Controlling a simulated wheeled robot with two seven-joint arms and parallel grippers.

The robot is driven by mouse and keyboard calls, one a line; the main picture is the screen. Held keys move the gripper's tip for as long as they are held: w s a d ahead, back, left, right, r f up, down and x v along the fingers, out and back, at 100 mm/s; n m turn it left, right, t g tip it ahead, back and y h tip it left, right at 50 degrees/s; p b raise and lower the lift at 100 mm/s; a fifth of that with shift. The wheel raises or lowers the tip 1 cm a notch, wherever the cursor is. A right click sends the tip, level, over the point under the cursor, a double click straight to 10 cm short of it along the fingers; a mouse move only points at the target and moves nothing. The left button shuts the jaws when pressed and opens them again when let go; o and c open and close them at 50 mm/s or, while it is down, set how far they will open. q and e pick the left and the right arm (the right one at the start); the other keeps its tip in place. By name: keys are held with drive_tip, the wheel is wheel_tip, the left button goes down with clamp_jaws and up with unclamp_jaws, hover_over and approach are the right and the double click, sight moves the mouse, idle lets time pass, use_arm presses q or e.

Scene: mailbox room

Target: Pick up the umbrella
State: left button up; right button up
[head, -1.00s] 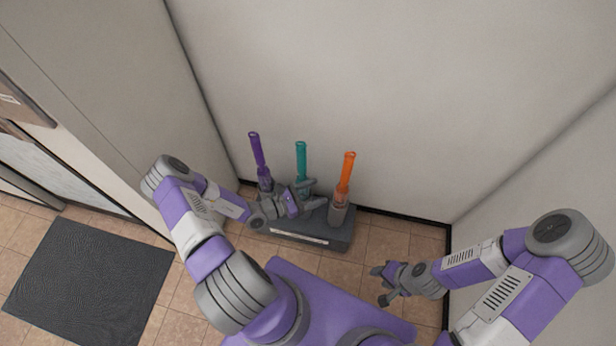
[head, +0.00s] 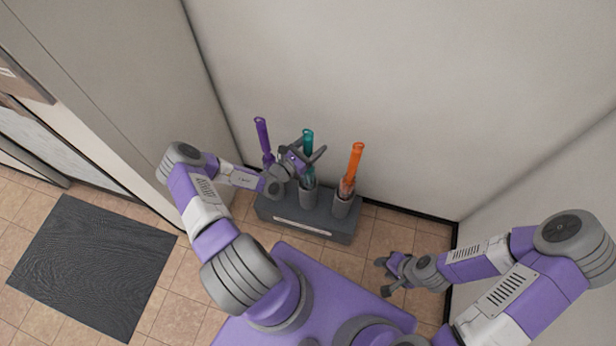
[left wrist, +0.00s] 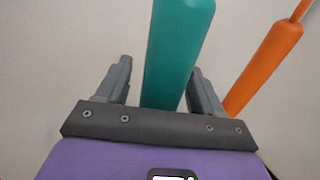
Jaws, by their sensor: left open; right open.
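Three umbrellas stand upright in a grey stand (head: 315,222) against the wall: a purple one (head: 262,138) at left, a teal one (head: 307,140) in the middle and an orange one (head: 355,163) at right. My left gripper (head: 314,155) is open at the teal umbrella. In the left wrist view the teal umbrella (left wrist: 177,50) rises between the two open fingers (left wrist: 160,90), with gaps visible on both sides. The orange umbrella (left wrist: 265,60) shows to the right there. My right gripper (head: 384,277) is open and empty, low at the right, away from the stand.
The wall (head: 400,90) is close behind the stand, and a side wall (head: 550,160) stands at right. A dark mat (head: 95,265) lies on the tiled floor at left. A tall grey panel (head: 130,80) borders the left side.

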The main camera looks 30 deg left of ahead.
use_arm(q)
clamp_jaws()
idle(0.3)
drive_tip(key=shift+r, duration=0.1)
